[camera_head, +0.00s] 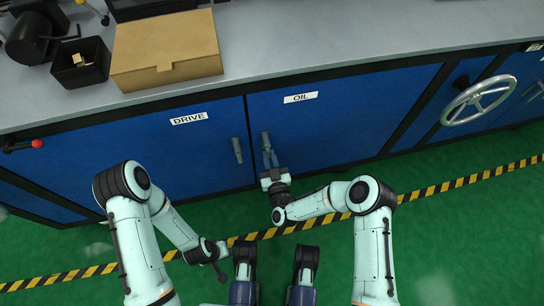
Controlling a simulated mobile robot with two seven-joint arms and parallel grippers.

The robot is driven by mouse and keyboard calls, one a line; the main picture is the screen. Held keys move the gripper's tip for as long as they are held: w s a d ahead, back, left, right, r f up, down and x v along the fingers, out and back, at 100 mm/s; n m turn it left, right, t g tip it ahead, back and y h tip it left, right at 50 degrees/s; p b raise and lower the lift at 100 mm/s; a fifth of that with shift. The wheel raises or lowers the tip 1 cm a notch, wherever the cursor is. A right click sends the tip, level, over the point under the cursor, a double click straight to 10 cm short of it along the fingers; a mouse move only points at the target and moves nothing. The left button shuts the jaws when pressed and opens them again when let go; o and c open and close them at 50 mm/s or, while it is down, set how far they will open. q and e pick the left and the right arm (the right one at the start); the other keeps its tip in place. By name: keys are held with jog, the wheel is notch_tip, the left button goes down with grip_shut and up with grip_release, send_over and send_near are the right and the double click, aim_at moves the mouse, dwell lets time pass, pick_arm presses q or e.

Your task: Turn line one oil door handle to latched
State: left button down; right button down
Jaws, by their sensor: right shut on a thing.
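The blue oil door (345,115), labelled OIL (300,97), is flush in the cabinet front. Its dark handle (265,139) is near the door's left edge and stands nearly upright. My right gripper (269,155) is at the handle, shut on its lower part; the fingers partly hide it. My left gripper (219,274) is low over the green floor, away from the doors; its jaws are too small and dark to judge.
The blue drive door (190,150) with its own handle (237,150) is just left. A handwheel (478,100) is at the right, and a red-knobbed lever (36,144) at the left. A cardboard box (165,45) and black bin (80,65) stand on the grey counter (290,35).

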jog(key=shift+a+m, duration=0.15)
jog(key=shift+m, duration=0.15)
jog(key=c, duration=1.1)
grip_release()
jog(key=shift+s, duration=0.1)
pick_arm(q)
jog(key=w+d+r+t+p, duration=0.1)
jog(key=w+r+t+p, duration=0.1)
jog(key=w+r, duration=0.4)
jog(key=shift+p, duration=0.75)
pick_arm(e)
jog(key=v, duration=1.3)
jog(key=shift+s, duration=0.15)
pick_arm(q)
jog(key=shift+d, duration=0.1)
pick_arm(e)
jog(key=shift+r, duration=0.1)
